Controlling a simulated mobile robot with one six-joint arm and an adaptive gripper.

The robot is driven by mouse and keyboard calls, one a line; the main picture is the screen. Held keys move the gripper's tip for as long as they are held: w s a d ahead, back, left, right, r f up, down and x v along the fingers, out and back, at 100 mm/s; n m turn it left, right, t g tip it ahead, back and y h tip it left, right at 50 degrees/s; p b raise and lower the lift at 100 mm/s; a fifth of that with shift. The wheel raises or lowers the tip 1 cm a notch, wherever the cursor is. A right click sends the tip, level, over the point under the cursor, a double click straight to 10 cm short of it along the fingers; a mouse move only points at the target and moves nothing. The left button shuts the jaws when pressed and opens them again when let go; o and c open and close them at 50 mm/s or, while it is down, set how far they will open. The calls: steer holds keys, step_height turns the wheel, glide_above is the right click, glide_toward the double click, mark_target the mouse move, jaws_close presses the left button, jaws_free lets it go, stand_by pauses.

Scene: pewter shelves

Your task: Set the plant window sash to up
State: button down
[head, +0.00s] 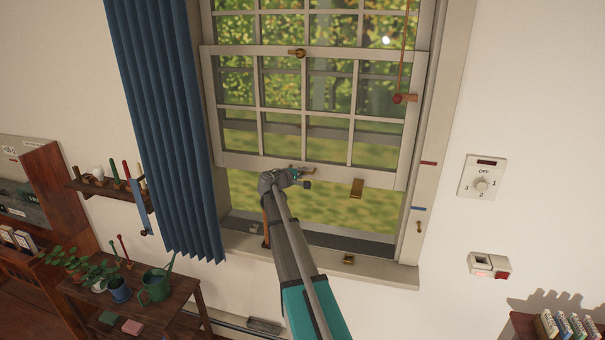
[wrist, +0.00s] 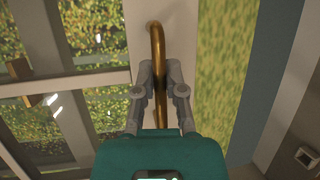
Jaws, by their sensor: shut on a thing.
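The plant window's white lower sash (head: 240,161) is raised in the head view, with an open gap between its bottom rail and the sill (head: 385,273). My gripper (head: 299,175) is at the first handle. In the wrist view my gripper (wrist: 160,72) has its fingers on either side of the brass handle (wrist: 157,40), shut on it. The sash rail (wrist: 142,25) shows beside it. My arm hides part of the gap and sill.
A blue curtain (head: 165,120) hangs left of the window. A red mark (head: 429,163) and a lower blue mark (head: 418,208) are on the right window frame. A red-knobbed cord (head: 400,98) hangs before the panes. A plant table (head: 180,300) stands lower left.

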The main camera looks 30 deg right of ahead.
steer(key=c, duration=0.7)
jaws_free()
steer(key=shift+f, duration=0.3)
step_height(320, 180, down, 30)
steer(key=b, duration=3)
steer(key=shift+r, duration=0.25)
steer(key=p+v, duration=0.1)
steer(key=v, duration=0.3)
steer(key=p+v, duration=0.1)
steer(key=v, duration=0.4)
steer(key=p+v, duration=0.1)
steer(key=v, duration=0.3)
steer(key=shift+a+r, duration=0.15)
steer(key=shift+r, duration=0.15)
